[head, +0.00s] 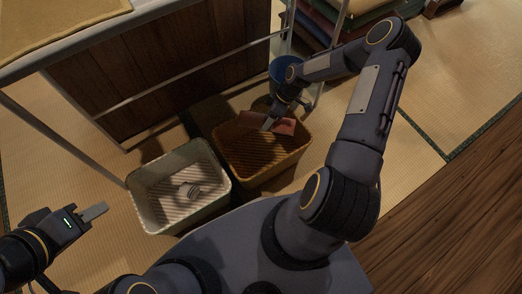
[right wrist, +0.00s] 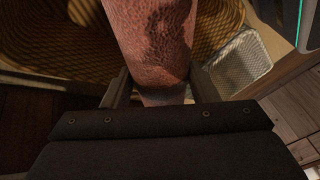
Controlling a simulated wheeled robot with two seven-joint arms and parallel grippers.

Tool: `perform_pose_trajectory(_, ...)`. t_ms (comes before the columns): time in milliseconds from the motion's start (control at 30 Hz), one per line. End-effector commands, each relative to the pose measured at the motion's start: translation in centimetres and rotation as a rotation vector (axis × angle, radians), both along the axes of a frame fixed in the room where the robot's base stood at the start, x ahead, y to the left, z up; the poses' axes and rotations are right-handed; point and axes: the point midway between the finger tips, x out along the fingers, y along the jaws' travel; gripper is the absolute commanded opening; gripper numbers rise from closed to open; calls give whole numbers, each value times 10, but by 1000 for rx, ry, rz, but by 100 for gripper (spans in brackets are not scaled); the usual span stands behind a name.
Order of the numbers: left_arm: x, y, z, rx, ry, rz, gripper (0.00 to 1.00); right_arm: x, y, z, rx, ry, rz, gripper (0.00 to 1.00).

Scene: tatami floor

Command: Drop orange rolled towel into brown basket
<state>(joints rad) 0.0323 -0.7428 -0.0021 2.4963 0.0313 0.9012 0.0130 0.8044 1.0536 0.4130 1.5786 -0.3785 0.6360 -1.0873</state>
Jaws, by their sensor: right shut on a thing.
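The brown basket (head: 262,160) stands on the tatami in the middle of the head view. My right gripper (head: 268,123) is over its far part, shut on the orange rolled towel (head: 285,126). In the right wrist view the towel (right wrist: 152,40) stands out between the two fingers, pinkish orange with a dark shadow on it. The woven wall of the basket (right wrist: 40,40) shows behind it. I cannot tell whether the towel touches the basket. My left gripper (head: 95,212) is at the lower left, away from both baskets; its opening is hard to make out.
A metal-framed rack (head: 200,70) with a dark wooden panel is behind. A blue container (head: 284,68) and folded stacked cloths (head: 345,15) are farther back.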

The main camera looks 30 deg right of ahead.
Motion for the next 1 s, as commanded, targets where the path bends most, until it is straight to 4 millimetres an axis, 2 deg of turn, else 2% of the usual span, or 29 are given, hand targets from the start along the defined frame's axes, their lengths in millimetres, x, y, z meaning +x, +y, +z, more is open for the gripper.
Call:
perform_pose_trajectory(33, 0, 0, -8, 0, 0, 0, 36, 0, 0, -11, 1, 1, -1, 29)
perform_pose_trajectory(233, 0, 0, -20, 0, 0, 0, 36, 0, 0, -32, 1, 0, -2, 29)
perform_pose_trajectory(567, 0, 0, -21, 0, 0, 0, 36, 0, 0, -36, 0, 0, -1, 29)
perform_pose_trajectory(600, 0, 0, -21, 0, 0, 0, 36, 0, 0, -36, 0, 0, -1, 54)
perform_pose_trajectory(767, 0, 0, -21, 0, 0, 0, 36, 0, 0, -36, 0, 0, -1, 75)
perform_pose_trajectory(800, 0, 0, -21, 0, 0, 0, 36, 0, 0, -36, 0, 0, -1, 79)
perform_pose_trajectory(1000, 0, 0, -21, 0, 0, 0, 36, 0, 0, -36, 0, 0, -1, 79)
